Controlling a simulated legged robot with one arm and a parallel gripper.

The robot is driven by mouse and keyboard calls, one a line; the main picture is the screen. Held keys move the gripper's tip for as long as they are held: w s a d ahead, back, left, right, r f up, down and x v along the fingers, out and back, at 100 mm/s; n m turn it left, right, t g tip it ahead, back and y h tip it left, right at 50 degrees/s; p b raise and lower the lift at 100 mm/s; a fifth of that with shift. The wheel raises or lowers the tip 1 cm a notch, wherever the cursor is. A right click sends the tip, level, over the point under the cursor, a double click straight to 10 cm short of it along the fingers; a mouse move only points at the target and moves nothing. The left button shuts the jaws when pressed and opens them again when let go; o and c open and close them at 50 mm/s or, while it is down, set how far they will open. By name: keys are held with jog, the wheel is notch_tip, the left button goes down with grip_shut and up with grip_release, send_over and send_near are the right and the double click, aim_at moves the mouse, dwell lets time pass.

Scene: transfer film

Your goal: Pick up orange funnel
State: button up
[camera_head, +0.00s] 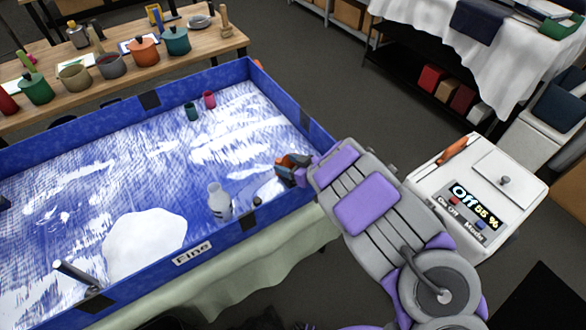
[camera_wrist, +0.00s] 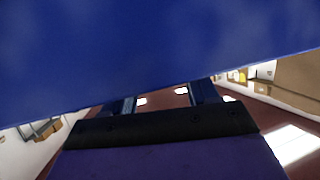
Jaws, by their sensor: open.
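My gripper (camera_head: 284,173) is at the right end of the blue-walled tray, just inside its wall. In the wrist view the two dark fingers (camera_wrist: 164,103) stand apart with nothing visible between them. An orange patch (camera_head: 292,160) shows at the gripper's end in the head view; I cannot tell whether it is a funnel or part of the gripper. No clear funnel shape shows. A long orange object (camera_head: 453,150) lies on top of the white machine at the right; its exact shape is unclear.
The tray's blue wall (camera_wrist: 150,50) fills the upper wrist view, close to the fingers. The white machine (camera_head: 420,178) stands beside my arm.

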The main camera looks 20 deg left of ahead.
aim_at(282, 162)
jog(key=x, duration=0.2)
jog(key=shift+a+f+b, duration=0.15)
jog(key=shift+f+b, duration=0.2)
jog(key=shift+b, duration=0.05)
jog(key=shift+w+a, duration=0.25)
jog(key=shift+a, duration=0.2)
grip_shut()
jog(key=shift+d, duration=0.1)
